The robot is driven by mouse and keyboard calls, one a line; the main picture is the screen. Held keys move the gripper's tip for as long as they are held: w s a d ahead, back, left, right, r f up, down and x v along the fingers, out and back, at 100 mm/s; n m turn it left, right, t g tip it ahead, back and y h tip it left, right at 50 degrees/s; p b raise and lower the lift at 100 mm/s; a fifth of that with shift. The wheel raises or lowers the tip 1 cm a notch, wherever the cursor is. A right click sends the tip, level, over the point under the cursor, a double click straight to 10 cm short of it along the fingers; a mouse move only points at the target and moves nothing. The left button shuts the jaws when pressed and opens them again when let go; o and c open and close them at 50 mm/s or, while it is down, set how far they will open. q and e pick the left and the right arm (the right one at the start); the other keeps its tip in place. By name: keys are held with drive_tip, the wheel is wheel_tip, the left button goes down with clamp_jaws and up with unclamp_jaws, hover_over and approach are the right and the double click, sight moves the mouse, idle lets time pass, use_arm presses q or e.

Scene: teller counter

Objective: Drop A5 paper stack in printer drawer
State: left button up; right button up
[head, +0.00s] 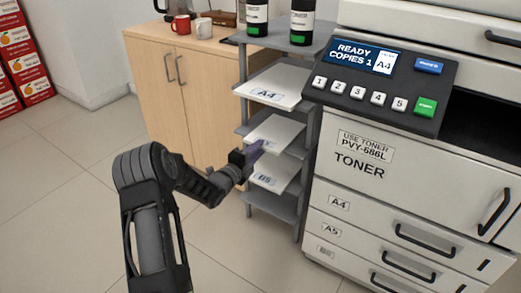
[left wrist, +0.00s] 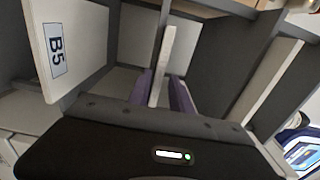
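The middle white paper stack (head: 283,130) lies on a shelf of the grey rack, its label mostly hidden behind my gripper. My left gripper (head: 256,148) is at its front edge. In the left wrist view the purple fingers (left wrist: 162,92) stand apart on either side of a white stack's edge (left wrist: 166,50), with a gap showing near the finger bases. The printer's A5 drawer (head: 365,243) is shut, between the A4 drawer (head: 372,217) and a lower drawer. My right gripper is not in view.
An A4 stack (head: 275,86) lies on the shelf above and a B5 stack (head: 275,174) below; the B5 stack also shows in the left wrist view (left wrist: 75,45). Toner bottles (head: 301,22) stand on top of the rack. A wooden cabinet (head: 195,90) is behind.

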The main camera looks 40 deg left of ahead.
use_arm(q)
drive_tip(key=shift+w, duration=0.6)
clamp_jaws()
drive_tip(key=shift+r, duration=0.1)
idle(1.0)
wheel_tip(320, 180, up, 2)
drive_tip(key=shift+r, duration=0.25)
drive_tip(key=s+r+p, duration=0.1)
drive_tip(key=s+r, duration=0.1)
drive_tip(key=s, duration=0.5)
drive_tip(key=s+r+p, duration=0.2)
drive_tip(key=s+r, duration=0.1)
drive_tip(key=s, duration=0.4)
drive_tip(key=shift+d, duration=0.15)
idle(0.4)
